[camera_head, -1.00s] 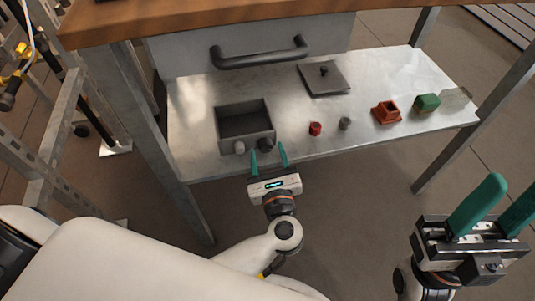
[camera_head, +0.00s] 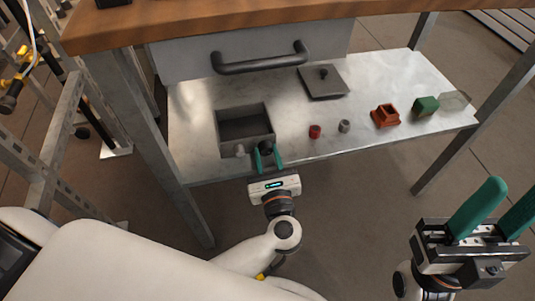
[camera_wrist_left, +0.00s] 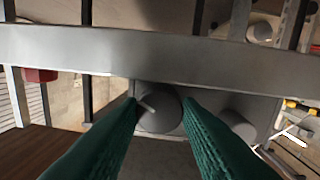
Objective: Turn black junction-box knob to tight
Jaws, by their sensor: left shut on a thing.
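The grey open junction box (camera_head: 222,143) stands on the metal shelf near its left front edge. Two round knobs stick out of its front wall. The black knob (camera_head: 265,147) is the right one in the head view; the light grey knob (camera_head: 240,150) is to its left. My left gripper (camera_head: 267,156) has its green fingers on either side of the black knob and is shut on it. In the left wrist view the black knob (camera_wrist_left: 160,112) sits between the fingertips, with a pale slanted line on its face. My right gripper (camera_head: 512,192) is open and empty at the lower right.
A flat grey lid (camera_head: 324,84) lies behind the box. A red cap (camera_head: 315,131), a grey cap (camera_head: 344,126), an orange piece (camera_head: 385,116), a green block (camera_head: 425,106) and a clear piece (camera_head: 455,101) lie to the right. A drawer handle (camera_head: 260,62) overhangs the shelf.

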